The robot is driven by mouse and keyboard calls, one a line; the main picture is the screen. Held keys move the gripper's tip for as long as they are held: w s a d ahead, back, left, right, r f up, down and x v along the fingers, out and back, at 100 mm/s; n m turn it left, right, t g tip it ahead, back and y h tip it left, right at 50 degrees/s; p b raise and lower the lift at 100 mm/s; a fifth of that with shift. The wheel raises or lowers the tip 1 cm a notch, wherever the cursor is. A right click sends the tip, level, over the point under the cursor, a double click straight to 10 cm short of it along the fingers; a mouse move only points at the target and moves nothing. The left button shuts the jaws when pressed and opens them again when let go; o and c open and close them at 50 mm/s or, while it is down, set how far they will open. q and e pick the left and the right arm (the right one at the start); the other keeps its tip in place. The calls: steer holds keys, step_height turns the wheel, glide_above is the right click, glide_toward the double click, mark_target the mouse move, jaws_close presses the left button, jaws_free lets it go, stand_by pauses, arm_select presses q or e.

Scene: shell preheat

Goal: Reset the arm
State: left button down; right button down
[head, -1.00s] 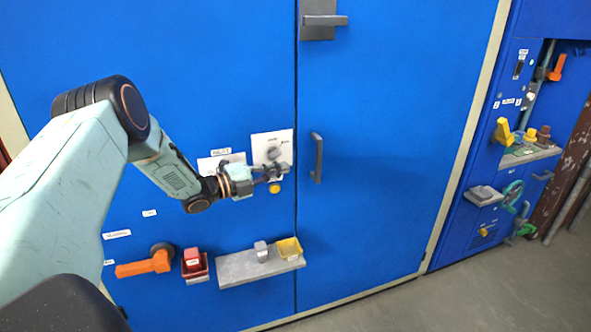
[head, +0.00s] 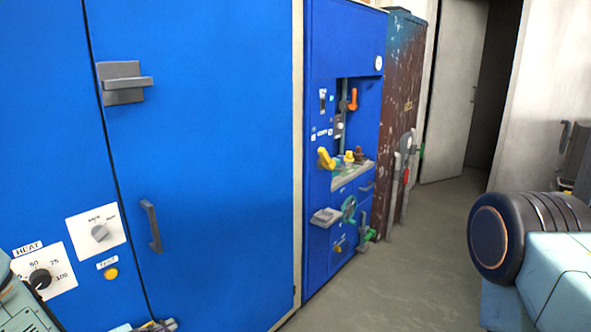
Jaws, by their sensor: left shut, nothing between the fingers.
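My left arm (head: 22,305) comes in at the lower left corner. The tip of my left gripper (head: 160,325) just shows at the bottom edge, in front of the blue cabinet door (head: 215,130). It is shut with nothing held, and most of it is cut off by the frame. Above and left of it are a dark HEAT dial (head: 40,279) on a white plate, a grey knob (head: 100,233) on another white plate and a yellow button (head: 111,273). The gripper is apart from them in the picture. My right arm (head: 565,270) shows at the right; its gripper is out of view.
A grey door handle (head: 151,226) and a grey latch (head: 122,83) are on the blue doors. Further right stands a blue panel with a yellow lever (head: 326,158), an orange lever (head: 353,99) and a green valve wheel (head: 349,209). The grey floor (head: 425,250) is clear.

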arm_select(q)
steer(key=s+d+f+n+g+y+b, duration=0.1)
steer(key=s+d+f+n+g, duration=0.25)
steer(key=s+f, duration=0.4)
steer(key=s+d+f+n+g+y+b, duration=0.1)
steer(key=s+d+f+n+g, duration=0.3)
steer(key=s, duration=0.7)
steer(key=s+n+g+y, duration=0.1)
steer(key=s+n+g, duration=0.1)
steer(key=s, duration=0.7)
steer(key=s+f+n+g+y+b, duration=0.1)
steer(key=s+n+g+y, duration=0.1)
steer(key=s, duration=0.8)
steer(key=shift+a+f+g, duration=0.3)
steer(key=shift+g, duration=0.05)
steer(key=shift+n, duration=0.25)
